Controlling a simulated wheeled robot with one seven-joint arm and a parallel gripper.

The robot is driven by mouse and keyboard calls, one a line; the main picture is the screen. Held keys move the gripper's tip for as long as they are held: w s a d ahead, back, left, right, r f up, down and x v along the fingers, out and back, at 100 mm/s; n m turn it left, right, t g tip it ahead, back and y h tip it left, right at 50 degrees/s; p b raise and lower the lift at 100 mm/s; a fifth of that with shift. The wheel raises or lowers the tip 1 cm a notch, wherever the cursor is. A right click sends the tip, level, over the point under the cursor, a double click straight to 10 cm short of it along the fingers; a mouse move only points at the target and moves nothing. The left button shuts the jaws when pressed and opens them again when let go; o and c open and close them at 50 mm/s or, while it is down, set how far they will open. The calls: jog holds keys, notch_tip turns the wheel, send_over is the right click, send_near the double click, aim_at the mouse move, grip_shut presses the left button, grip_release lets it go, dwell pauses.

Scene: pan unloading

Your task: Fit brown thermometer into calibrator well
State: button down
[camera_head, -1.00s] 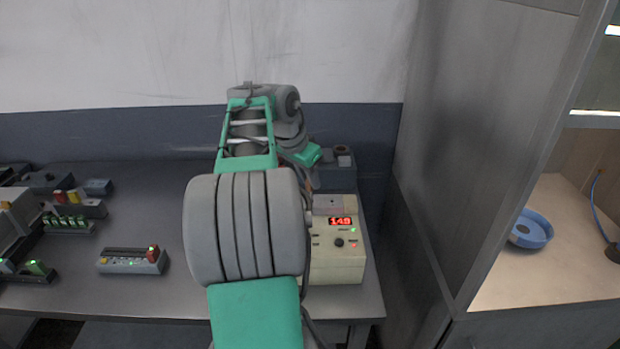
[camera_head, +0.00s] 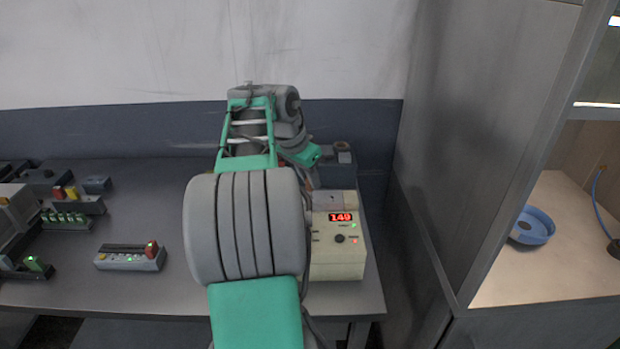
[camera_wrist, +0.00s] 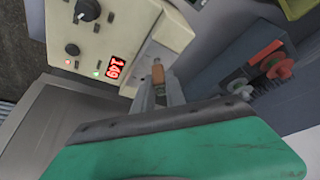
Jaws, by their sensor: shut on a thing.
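The calibrator (camera_head: 338,262) is a cream box with a red lit display, at the right end of the bench, partly behind my arm in the head view. It also shows in the wrist view (camera_wrist: 118,35), with a grey plate on its top. My gripper (camera_wrist: 158,84) is shut on the brown thermometer (camera_wrist: 158,74), whose brown end shows between the fingers close to the calibrator's grey plate. The thermometer's lower part and the well are hidden, so I cannot tell whether it is in the well. My gripper is hidden behind my arm in the head view.
A dark grey box (camera_head: 338,172) stands behind the calibrator; red terminals (camera_wrist: 272,62) show near my gripper in the wrist view. A small grey device (camera_head: 130,258) and several others sit left.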

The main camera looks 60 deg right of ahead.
jog(key=shift+f+b, duration=0.9)
jog(key=shift+f, duration=0.25)
dwell(0.4)
jog(key=c, duration=1.3)
grip_release()
jog(key=s+p+v, duration=0.1)
jog(key=p+v, duration=0.1)
jog(key=v, duration=0.5)
jog(key=shift+w+r, duration=0.45)
jog(key=shift+w, duration=0.1)
jog(key=shift+a, duration=0.2)
